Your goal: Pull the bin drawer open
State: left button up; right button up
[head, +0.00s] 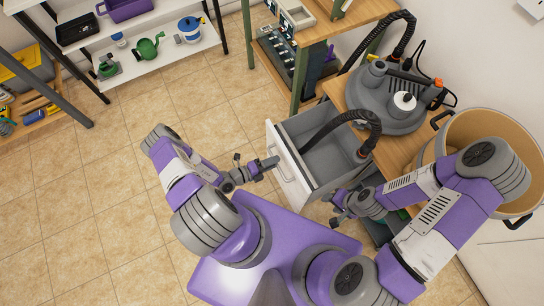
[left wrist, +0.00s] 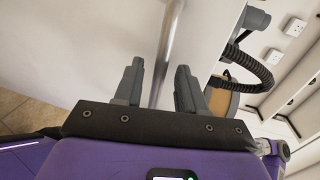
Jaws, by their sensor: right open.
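The bin drawer (head: 286,168) has a white front with a bar handle (head: 282,170). It stands pulled out from the wooden-topped cabinet, with its grey inside showing from above. My left gripper (head: 262,166) is at the drawer front, beside the handle. In the left wrist view, the metal handle bar (left wrist: 167,45) runs between the two spread fingers of my left gripper (left wrist: 159,85), with gaps on both sides. My right gripper (head: 343,205) is open and empty, near the right side of the drawer.
A grey vacuum head (head: 385,100) sits on the counter; its black hose (head: 345,117) arches over the drawer. A large round tub (head: 490,130) stands at right. A shelf (head: 150,50) with watering cans is at upper left. The tiled floor (head: 90,200) at left is clear.

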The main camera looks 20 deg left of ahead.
pick_arm(q)
jog(key=p+v, duration=0.1)
jog(key=v, duration=0.6)
jog(key=shift+s+a, duration=0.2)
jog(key=shift+s, duration=0.05)
dwell(0.4)
jog(key=s+d+r+m+g+p, duration=0.1)
jog(key=s+d+r+m+g, duration=0.15)
jog(key=d+m+g, duration=0.4)
jog(key=s+d+r+m+g, duration=0.1)
jog(key=s+m+g, duration=0.2)
jog(key=m, duration=0.6)
jog(key=s+d+r+m+g+p, duration=0.1)
jog(key=s+d+r+m+g, duration=0.15)
jog(key=m+g, duration=0.4)
jog(key=w+d+r+m+t+y, duration=0.1)
jog(key=w+r+m+t+y, duration=0.3)
jog(key=m, duration=1.7)
jog(key=shift+w+d+r+m+y, duration=0.4)
jog(key=shift+w+r+y, duration=0.3)
jog(key=shift+w+r, duration=0.25)
